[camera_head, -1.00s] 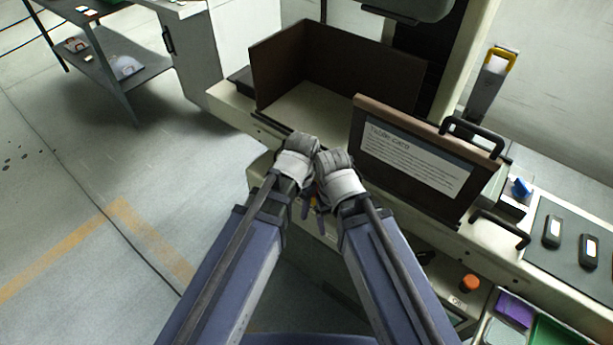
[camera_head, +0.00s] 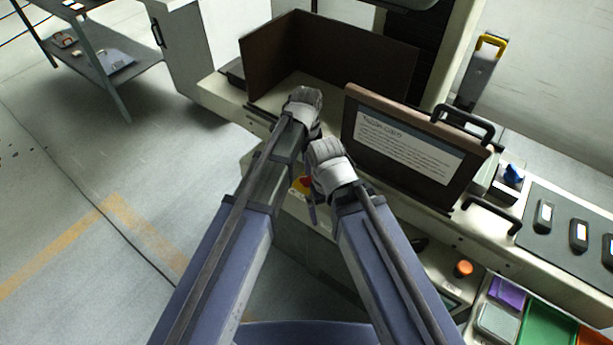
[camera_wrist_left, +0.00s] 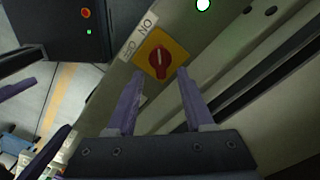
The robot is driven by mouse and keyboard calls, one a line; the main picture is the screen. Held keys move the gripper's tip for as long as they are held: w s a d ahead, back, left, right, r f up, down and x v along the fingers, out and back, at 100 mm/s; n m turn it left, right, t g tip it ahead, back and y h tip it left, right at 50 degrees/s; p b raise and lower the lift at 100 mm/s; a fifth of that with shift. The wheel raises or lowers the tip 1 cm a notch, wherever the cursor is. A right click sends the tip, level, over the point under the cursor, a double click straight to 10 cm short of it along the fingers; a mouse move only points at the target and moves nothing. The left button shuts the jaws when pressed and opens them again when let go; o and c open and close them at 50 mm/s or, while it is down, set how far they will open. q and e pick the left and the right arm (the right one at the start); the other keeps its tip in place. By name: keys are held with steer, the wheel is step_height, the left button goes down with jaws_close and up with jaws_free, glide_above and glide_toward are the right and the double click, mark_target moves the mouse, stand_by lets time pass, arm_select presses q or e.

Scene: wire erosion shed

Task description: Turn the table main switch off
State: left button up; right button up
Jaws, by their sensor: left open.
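The table main switch, a red rotary knob on a square yellow plate (camera_wrist_left: 158,54), is on a pale machine panel. White labels (camera_wrist_left: 138,37) beside it carry ON, upside down, and a second word I cannot read clearly. I cannot tell which position the knob points to. My left gripper (camera_wrist_left: 160,74) is open, its two purple fingers pointing toward the plate's lower edge, with nothing between them. In the head view the switch (camera_head: 304,183) shows partly between my wrists. Purple parts at the wrist view's left edge look like my right gripper; its jaws are unclear.
A dark hinged sign board (camera_head: 405,150) with black handles stands on the machine bed, right of my arms. An orange button (camera_head: 463,268) and coloured bins (camera_head: 548,327) are lower right. A shelf (camera_head: 95,60) stands far left; the floor (camera_head: 60,190) there is open.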

mark_target(308, 179)
arm_select(q)
step_height(308, 179, down, 6)
steer(key=b, duration=0.5)
steer(key=shift+f+b, duration=0.25)
steer(key=shift+b, duration=0.1)
steer(key=shift+r, duration=0.1)
jaws_close()
